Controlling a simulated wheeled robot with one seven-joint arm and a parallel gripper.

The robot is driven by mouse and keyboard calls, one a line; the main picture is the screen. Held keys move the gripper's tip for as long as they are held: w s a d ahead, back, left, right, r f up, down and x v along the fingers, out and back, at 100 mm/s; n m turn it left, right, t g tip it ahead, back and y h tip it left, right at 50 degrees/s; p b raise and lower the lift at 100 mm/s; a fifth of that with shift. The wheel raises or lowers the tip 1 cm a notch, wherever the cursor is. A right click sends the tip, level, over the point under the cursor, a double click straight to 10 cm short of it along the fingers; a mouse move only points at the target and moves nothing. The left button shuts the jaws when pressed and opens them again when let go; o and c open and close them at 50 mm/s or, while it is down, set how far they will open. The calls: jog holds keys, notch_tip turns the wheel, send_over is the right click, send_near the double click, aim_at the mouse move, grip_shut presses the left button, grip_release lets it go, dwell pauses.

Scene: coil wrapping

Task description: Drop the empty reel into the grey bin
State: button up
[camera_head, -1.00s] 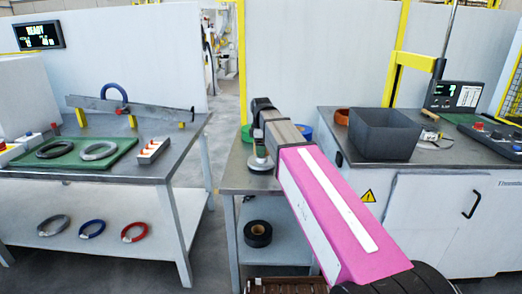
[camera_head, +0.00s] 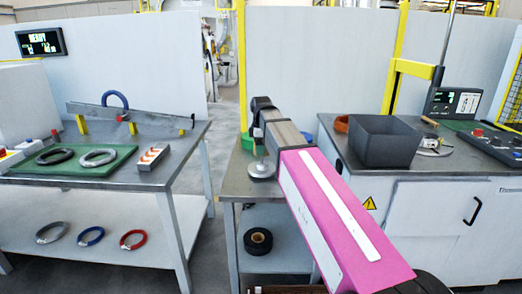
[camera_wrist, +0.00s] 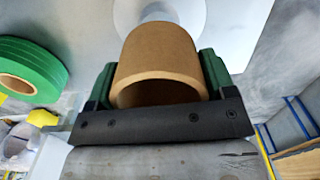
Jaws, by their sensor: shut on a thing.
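The empty reel, a brown cardboard core (camera_wrist: 160,60), sits between the green finger pads of my gripper (camera_wrist: 160,78) in the wrist view. The gripper is shut on it. A pale round disc lies beyond the core; I cannot tell whether the core touches it. In the head view my gripper (camera_head: 259,140) is over the small middle table (camera_head: 236,184), above a grey disc; the core cannot be made out there. The grey bin (camera_head: 384,141) is an open box on the right bench, to the right of my gripper, with its inside partly visible.
A green roll (camera_wrist: 30,68) lies beside the core in the wrist view. An orange ring (camera_head: 341,124) is left of the bin, and a control panel (camera_head: 490,138) right of it. A black roll (camera_head: 258,241) is on the lower shelf. The left table (camera_head: 110,190) holds coils.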

jog(key=shift+r, duration=1.3)
dwell(1.0)
